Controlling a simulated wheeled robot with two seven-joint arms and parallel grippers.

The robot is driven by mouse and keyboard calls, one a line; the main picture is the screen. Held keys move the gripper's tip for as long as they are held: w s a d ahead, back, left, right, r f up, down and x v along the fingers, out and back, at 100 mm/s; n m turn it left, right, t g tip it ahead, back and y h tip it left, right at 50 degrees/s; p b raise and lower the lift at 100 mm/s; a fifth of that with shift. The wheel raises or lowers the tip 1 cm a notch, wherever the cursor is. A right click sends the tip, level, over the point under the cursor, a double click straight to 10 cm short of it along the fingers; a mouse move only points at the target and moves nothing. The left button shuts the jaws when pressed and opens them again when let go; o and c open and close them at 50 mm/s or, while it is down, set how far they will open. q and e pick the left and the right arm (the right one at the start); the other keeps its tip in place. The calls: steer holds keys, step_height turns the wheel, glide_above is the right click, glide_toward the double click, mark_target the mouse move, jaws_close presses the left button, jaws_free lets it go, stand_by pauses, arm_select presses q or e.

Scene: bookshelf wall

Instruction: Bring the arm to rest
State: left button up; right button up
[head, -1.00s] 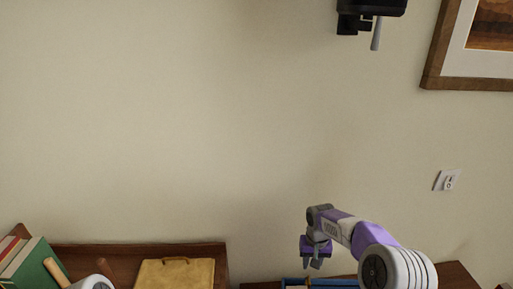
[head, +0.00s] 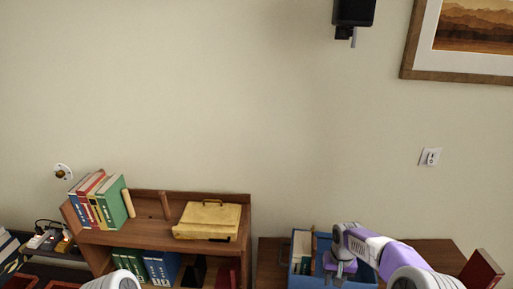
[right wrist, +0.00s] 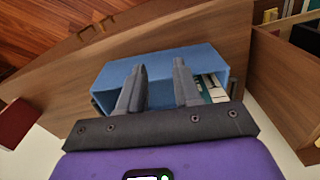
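My right gripper (head: 340,270) hangs over the blue bin (head: 298,281) at the lower right of the head view. In the right wrist view, the two dark fingers of the right gripper (right wrist: 158,72) stand apart with nothing between them. The blue bin (right wrist: 165,66) lies beyond the fingertips, with pale and green book-like items partly visible inside. Part of my left arm shows at the bottom left of the head view; its gripper is out of view.
A wooden bookshelf (head: 150,236) holds several books (head: 100,200) and a yellow case (head: 208,220) on top. A wooden surface (head: 430,251) bears the bin, with a dark red book (head: 482,270) at its right. The wall above is mostly clear.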

steer(key=s+a+f+y+b, duration=0.1)
steer(key=a+f, duration=0.1)
steer(key=f, duration=0.4)
steer(key=s+a+f+y+b, duration=0.1)
steer(key=a+f+b, duration=0.15)
steer(key=f, duration=0.45)
arm_select(q)
step_height(320, 180, down, 11)
steer(key=w+b, duration=0.1)
steer(key=b, duration=0.6)
steer(key=shift+w+f, duration=0.15)
steer(key=shift+f, duration=0.05)
arm_select(e)
steer(key=s+a+f+y, duration=0.1)
steer(key=s+a+f, duration=0.4)
steer(key=s+f, duration=0.5)
steer(key=s+a+f+y, duration=0.1)
steer(key=s+a+f, duration=0.4)
steer(key=s+f, duration=0.4)
steer(key=s, duration=0.3)
steer(key=shift+s+a+f, duration=0.2)
steer(key=shift+s+f, duration=0.15)
